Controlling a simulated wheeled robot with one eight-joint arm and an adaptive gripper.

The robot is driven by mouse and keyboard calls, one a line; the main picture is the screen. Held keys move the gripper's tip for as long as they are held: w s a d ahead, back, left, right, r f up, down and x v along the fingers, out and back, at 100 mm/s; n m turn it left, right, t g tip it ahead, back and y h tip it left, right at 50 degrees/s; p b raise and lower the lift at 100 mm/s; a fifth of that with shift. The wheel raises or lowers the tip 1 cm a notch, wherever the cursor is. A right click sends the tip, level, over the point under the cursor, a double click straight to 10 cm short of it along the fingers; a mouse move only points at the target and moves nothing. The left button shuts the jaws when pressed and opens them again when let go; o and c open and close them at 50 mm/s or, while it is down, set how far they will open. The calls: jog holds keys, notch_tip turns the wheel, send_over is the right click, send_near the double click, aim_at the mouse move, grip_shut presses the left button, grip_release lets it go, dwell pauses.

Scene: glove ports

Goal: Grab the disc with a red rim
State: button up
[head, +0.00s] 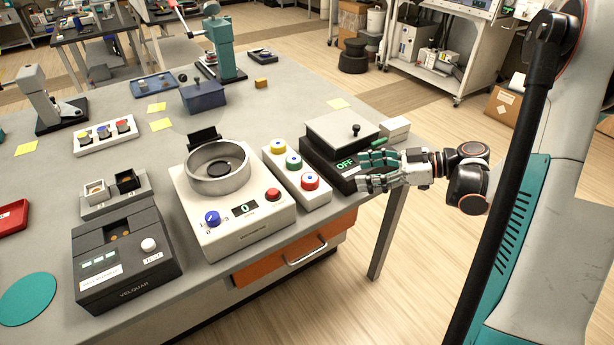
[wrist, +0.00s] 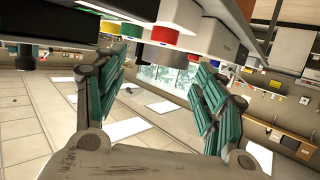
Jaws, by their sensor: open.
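The disc with a red rim (head: 310,182) has a pale top with a blue centre. It sits at the near end of a white block (head: 321,200), in line with a green-rimmed disc (head: 293,162) and a yellow-rimmed disc (head: 278,146). The red-rimmed disc also shows in the wrist view (wrist: 164,35), past my fingers. My gripper (head: 364,171) is open and empty, right of the red-rimmed disc and apart from it. In the head view its fingers overlap the front right corner of a black box with an OFF display (head: 345,163). Its fingers also show in the wrist view (wrist: 165,66).
A white machine with a metal bowl (head: 245,222) stands just left of the block. The table edge runs in front; open floor lies to the right.

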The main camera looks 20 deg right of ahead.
jog(key=b, duration=0.2)
send_near(311, 178)
jog(key=x, duration=0.2)
jog(key=shift+w+a+f, duration=0.15)
jog(key=shift+w, duration=0.25)
jog(key=shift+s+b+x, duration=0.1)
jog(key=shift+b+x, duration=0.4)
jog(key=shift+x, duration=0.85)
jog(key=shift+s+b+x, duration=0.15)
jog(key=shift+b+x, duration=0.3)
jog(key=shift+x, duration=0.9)
jog(key=shift+c, duration=0.3)
jog(key=c, duration=1.1)
